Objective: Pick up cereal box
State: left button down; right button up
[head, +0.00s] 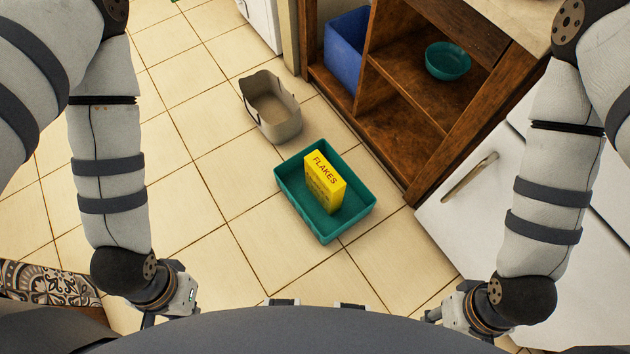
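A yellow cereal box (325,182) marked "FLAKES" stands slightly tilted inside a teal tray (290,195) on the tiled floor, in the middle of the head view. My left gripper (150,320) is low at the left, and my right gripper (436,315) is low at the right. Both are well apart from the box and the tray. Their fingers are mostly hidden by my own body, so I cannot see whether they are open or shut.
A beige open bin (285,130) stands on the floor behind the tray. Wooden shelving (425,120) at the right holds a blue bin (346,45) and a teal bowl (448,62). A white cabinet (480,220) stands right of it. The floor left of the tray is clear.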

aim_at(327, 186)
jog(key=j+z, duration=0.65)
jog(key=i+j+z, duration=0.1)
jog(key=j+z, duration=0.6)
jog(key=j, duration=0.2)
jog(key=j+z, duration=0.7)
jog(key=j, duration=0.2)
jog(key=j+z, duration=0.3)
jog(key=j, duration=0.2)
jog(key=k, duration=0.05)
